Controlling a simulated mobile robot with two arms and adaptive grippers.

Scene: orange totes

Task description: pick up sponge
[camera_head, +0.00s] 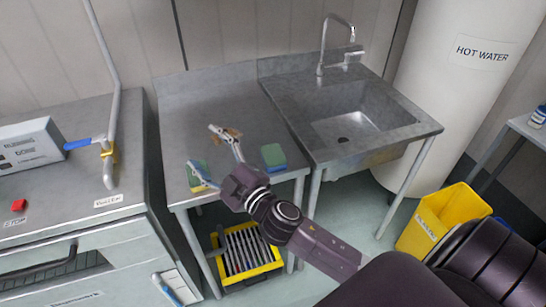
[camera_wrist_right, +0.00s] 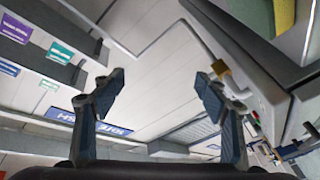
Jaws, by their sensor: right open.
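Two sponges lie on the grey metal table. The other, a green-and-yellow sponge (camera_head: 199,172), is at the left front, partly hidden by my right gripper. My right gripper (camera_head: 204,147) is open and empty over the table, its fingers spread and pointing to the upper left. In the right wrist view, the open gripper (camera_wrist_right: 160,78) has nothing between its fingers. A green-and-yellow sponge (camera_wrist_right: 262,14) shows at the top right, outside the fingers. My left gripper is not in view.
A metal sink (camera_head: 352,122) with a tall tap adjoins the table on the right. A machine (camera_head: 60,190) with a raised lever stands on the left. A yellow crate (camera_head: 272,268) is under the table, and a yellow bucket (camera_head: 432,222) is at the right.

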